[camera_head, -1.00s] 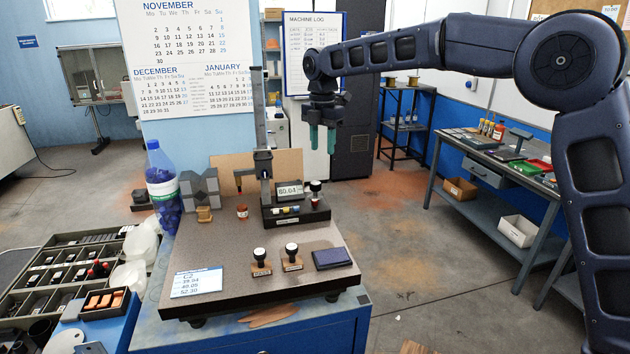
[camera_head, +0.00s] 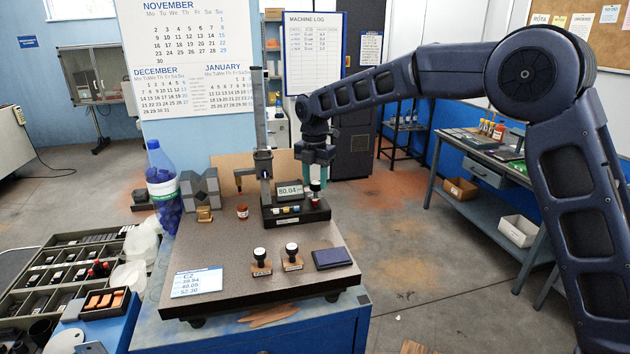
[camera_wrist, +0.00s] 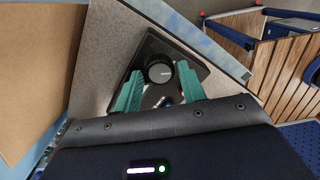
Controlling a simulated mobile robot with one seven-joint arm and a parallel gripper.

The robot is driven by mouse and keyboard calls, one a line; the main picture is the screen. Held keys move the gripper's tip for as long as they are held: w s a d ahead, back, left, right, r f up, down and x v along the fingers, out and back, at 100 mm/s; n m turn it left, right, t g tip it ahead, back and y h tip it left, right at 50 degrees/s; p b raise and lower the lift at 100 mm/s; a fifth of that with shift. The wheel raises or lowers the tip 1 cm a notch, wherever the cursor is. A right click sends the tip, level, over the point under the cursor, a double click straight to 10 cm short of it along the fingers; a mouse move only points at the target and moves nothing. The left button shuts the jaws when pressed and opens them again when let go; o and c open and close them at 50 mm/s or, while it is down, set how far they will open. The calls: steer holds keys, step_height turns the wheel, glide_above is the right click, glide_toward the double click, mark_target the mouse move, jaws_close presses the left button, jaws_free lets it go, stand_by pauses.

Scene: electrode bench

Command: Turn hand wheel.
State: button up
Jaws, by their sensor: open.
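The height gauge (camera_head: 262,130) stands at the back of the granite plate, with a black base (camera_head: 290,217) and a display reading 80.04. The hand wheel is the small black-topped knob (camera_head: 315,186) at the right end of that base. It shows from above in the wrist view as a round black knob (camera_wrist: 160,72). My gripper (camera_head: 315,180) is directly above and around the knob, pointing down. In the wrist view my gripper's teal fingers (camera_wrist: 161,88) are open, one on each side of the knob. I cannot tell whether they touch it.
The granite plate (camera_head: 225,245) also bears two stamps (camera_head: 292,256), a dark ink pad (camera_head: 332,259), a card (camera_head: 197,282) and a small red-labelled jar (camera_head: 242,212). A blue-capped bottle (camera_head: 163,185) and grey V-blocks (camera_head: 199,186) stand at left.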

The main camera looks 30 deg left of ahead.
steer(key=shift+f, duration=0.25)
steer(key=c, duration=0.7)
steer(key=shift+m, duration=0.3)
